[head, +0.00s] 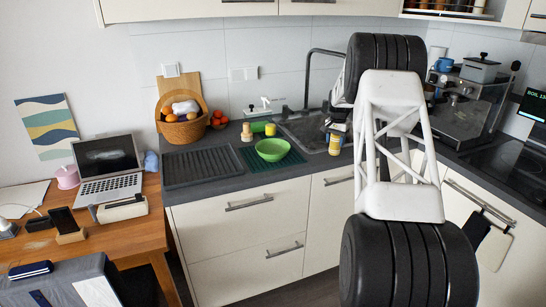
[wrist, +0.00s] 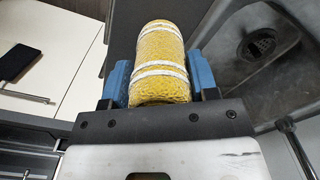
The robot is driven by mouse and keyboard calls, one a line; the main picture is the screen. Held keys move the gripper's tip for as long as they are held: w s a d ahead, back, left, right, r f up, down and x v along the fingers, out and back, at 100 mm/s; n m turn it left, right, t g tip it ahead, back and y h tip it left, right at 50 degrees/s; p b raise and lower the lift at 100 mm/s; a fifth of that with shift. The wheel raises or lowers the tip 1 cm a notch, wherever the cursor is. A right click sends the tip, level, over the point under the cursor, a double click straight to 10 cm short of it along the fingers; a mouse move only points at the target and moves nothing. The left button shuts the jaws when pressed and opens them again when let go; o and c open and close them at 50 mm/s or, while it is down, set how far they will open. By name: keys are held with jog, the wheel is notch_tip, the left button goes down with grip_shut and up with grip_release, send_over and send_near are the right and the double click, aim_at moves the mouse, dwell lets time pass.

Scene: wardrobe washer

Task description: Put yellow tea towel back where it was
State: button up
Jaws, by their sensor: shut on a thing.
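The yellow tea towel (wrist: 160,62) is rolled up, with white stripes around it. It sits between the blue fingers of my gripper (wrist: 160,82) in the wrist view, and they are shut on it. In the head view the towel (head: 335,145) shows as a small yellow piece at the front edge of the sink. My arm partly hides the gripper there. The towel's spot of origin cannot be told from these frames.
The sink (head: 300,128) with its tap lies beside the towel. A green bowl (head: 272,149) stands on a dark green mat left of it. A fruit basket (head: 183,130), a black draining mat (head: 203,168) and a coffee machine (head: 468,105) also occupy the counter. Dark and light cloths hang from a handle at right.

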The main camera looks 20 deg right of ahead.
jog(key=shift+f, duration=0.2)
jog(key=o, duration=1.3)
jog(key=shift+r, duration=0.15)
jog(key=shift+r, duration=3.8)
